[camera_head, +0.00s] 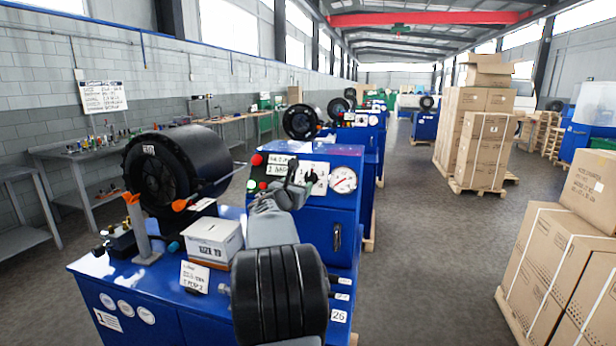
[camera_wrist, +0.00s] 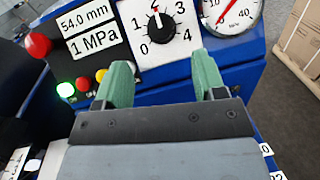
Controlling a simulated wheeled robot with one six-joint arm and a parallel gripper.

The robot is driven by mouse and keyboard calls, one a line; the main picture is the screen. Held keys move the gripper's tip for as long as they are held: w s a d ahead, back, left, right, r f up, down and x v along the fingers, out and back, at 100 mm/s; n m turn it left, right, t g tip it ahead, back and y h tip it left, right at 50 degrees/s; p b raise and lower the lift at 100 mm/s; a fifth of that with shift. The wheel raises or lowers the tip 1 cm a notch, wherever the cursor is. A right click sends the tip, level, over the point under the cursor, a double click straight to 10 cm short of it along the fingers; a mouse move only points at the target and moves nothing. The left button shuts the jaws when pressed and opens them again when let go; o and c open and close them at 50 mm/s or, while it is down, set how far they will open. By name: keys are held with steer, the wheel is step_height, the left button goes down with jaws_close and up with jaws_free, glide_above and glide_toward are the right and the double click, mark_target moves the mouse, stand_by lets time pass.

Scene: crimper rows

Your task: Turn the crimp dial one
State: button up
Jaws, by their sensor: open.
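The crimp dial (camera_wrist: 162,27) is a black round knob on a white plate marked 0 to 4, on the blue machine's front panel. Its red mark points up, close to the 2. In the head view the dial (camera_head: 311,178) shows small, just right of my gripper (camera_head: 287,186). In the wrist view my gripper (camera_wrist: 161,75) is open and empty. Its two green fingers stand apart, below the dial in the picture and to either side of it. The fingers do not touch the knob.
A pressure gauge (camera_wrist: 229,11) sits right of the dial. Left are a 54.0 mm and 1 MPa display (camera_wrist: 90,28), a red button (camera_wrist: 38,45) and small lit buttons. A white box (camera_head: 212,240) stands on the blue bench.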

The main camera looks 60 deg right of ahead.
mark_target(309, 177)
steer(key=d, duration=0.3)
steer(key=w+d+p, duration=0.1)
steer(key=d, duration=0.1)
steer(key=d+p, duration=0.1)
steer(key=d, duration=0.2)
steer(key=shift+w+d, duration=0.35)
steer(key=c, duration=0.9)
